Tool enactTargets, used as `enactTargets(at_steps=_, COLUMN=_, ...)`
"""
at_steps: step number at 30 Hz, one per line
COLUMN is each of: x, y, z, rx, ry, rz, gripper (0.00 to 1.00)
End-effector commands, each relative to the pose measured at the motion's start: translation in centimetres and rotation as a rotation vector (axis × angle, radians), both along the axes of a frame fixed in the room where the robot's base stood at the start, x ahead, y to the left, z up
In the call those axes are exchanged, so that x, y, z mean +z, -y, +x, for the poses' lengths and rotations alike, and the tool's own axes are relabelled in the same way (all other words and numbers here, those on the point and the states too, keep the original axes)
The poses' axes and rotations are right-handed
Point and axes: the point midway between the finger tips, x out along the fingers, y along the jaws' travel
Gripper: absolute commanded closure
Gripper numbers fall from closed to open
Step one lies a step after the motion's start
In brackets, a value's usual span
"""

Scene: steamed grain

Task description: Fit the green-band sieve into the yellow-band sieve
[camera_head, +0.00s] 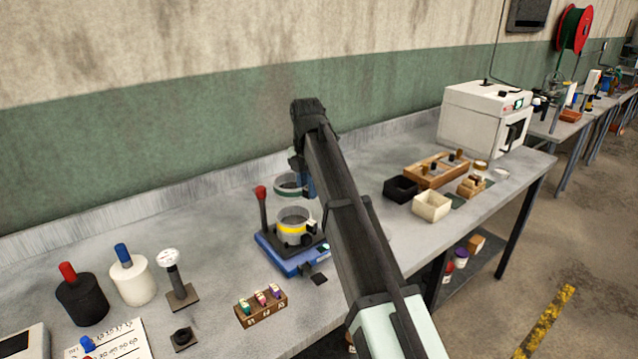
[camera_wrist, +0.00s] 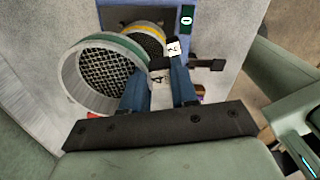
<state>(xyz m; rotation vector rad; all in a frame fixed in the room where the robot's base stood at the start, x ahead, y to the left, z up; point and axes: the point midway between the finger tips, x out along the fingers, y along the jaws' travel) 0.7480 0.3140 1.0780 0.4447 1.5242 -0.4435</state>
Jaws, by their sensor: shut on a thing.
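The green-band sieve (camera_head: 288,191) is a round metal ring with a green stripe. It is held in the air above and slightly left of the yellow-band sieve (camera_head: 292,229), which stands on the blue device. In the wrist view the green-band sieve (camera_wrist: 118,44) shows its mesh and lies left of my gripper (camera_wrist: 160,74), overlapping part of the yellow-band sieve (camera_wrist: 150,27) behind it. The two sieves look apart. My gripper (camera_head: 307,186) is shut on the green-band sieve at its side; the exact grip is partly hidden.
The blue device (camera_head: 278,253) has a red-topped post (camera_head: 261,195) close to the left of the sieves. A small wooden rack (camera_head: 261,309) stands in front. Black and white bins (camera_head: 431,206) and a wooden tray (camera_head: 436,175) lie right of my arm.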

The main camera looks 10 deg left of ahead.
Motion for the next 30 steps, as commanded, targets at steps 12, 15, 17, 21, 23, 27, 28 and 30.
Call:
enactTargets(at_steps=12, x=-0.8, y=1.1, z=-2.1, rx=0.132, ry=0.0, rz=0.0, gripper=1.0)
enactTargets(at_steps=15, x=-1.1, y=1.1, z=-2.1, rx=0.132, ry=0.0, rz=0.0, gripper=1.0)
enactTargets(at_steps=17, x=-1.4, y=1.1, z=-2.1, rx=0.132, ry=0.0, rz=0.0, gripper=1.0)
enactTargets(at_steps=21, x=-2.3, y=1.1, z=-2.1, rx=0.131, ry=0.0, rz=0.0, gripper=1.0)
enactTargets(at_steps=23, x=-2.8, y=1.2, z=-2.2, rx=0.131, ry=-0.001, rz=0.0, gripper=1.0)
enactTargets(at_steps=27, x=-3.7, y=1.2, z=-2.2, rx=0.131, ry=0.0, rz=0.0, gripper=1.0)
enactTargets(at_steps=28, x=-3.8, y=1.1, z=-2.1, rx=0.131, ry=0.0, rz=0.0, gripper=1.0)
enactTargets(at_steps=30, x=-4.2, y=1.1, z=-2.1, rx=0.131, ry=0.0, rz=0.0, gripper=1.0)
